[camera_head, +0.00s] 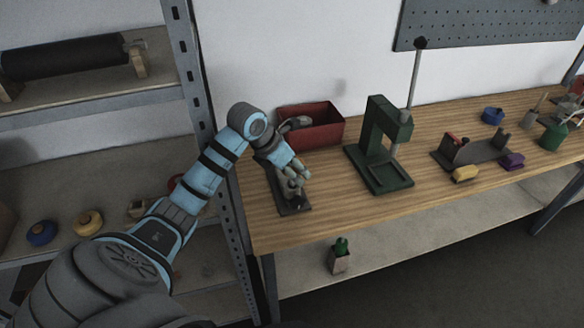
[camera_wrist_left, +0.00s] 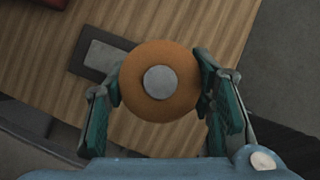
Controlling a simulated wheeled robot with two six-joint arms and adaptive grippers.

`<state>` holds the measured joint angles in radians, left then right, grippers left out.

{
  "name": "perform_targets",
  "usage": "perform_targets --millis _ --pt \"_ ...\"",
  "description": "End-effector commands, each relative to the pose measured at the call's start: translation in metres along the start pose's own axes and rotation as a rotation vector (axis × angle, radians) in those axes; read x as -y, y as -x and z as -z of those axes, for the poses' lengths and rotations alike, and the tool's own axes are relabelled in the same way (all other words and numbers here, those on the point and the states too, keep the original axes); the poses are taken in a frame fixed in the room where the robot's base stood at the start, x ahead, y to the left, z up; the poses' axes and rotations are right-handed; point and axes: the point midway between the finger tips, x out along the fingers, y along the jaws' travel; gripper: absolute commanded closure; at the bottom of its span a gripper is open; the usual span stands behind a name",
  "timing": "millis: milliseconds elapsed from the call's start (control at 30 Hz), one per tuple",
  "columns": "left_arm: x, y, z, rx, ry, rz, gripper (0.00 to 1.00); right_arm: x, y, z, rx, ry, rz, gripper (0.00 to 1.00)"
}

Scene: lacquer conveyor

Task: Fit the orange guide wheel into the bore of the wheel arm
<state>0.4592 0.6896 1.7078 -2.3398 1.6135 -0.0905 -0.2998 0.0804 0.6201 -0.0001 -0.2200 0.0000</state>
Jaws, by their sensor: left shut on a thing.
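The orange guide wheel (camera_wrist_left: 183,102), a round disc with a grey hub in the middle, is between the fingers of my left gripper (camera_wrist_left: 160,95) in the left wrist view. The gripper is shut on it. In the head view my left gripper (camera_head: 300,175) is over the left end of the workbench; the wheel cannot be made out clearly there. Below it lies a dark plate with a grey part on it, perhaps the wheel arm (camera_head: 293,208); it also shows in the left wrist view (camera_wrist_left: 82,66), partly hidden by the wheel. I cannot see its bore. My right gripper is not in view.
A red bin (camera_head: 325,128) stands behind my left gripper. A green press (camera_head: 380,155) stands to its right. A grey bracket (camera_head: 480,152), yellow block (camera_head: 465,173) and purple block (camera_head: 512,161) lie farther right. A metal shelf post (camera_head: 190,75) rises at left.

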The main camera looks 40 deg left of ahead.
Motion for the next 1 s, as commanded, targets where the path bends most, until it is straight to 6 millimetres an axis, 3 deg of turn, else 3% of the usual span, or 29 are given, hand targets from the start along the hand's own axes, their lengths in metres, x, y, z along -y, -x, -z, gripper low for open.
perform_targets --millis 1000 --pt "0.000 -0.023 0.013 0.001 0.000 0.000 0.82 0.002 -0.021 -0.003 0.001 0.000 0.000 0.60"
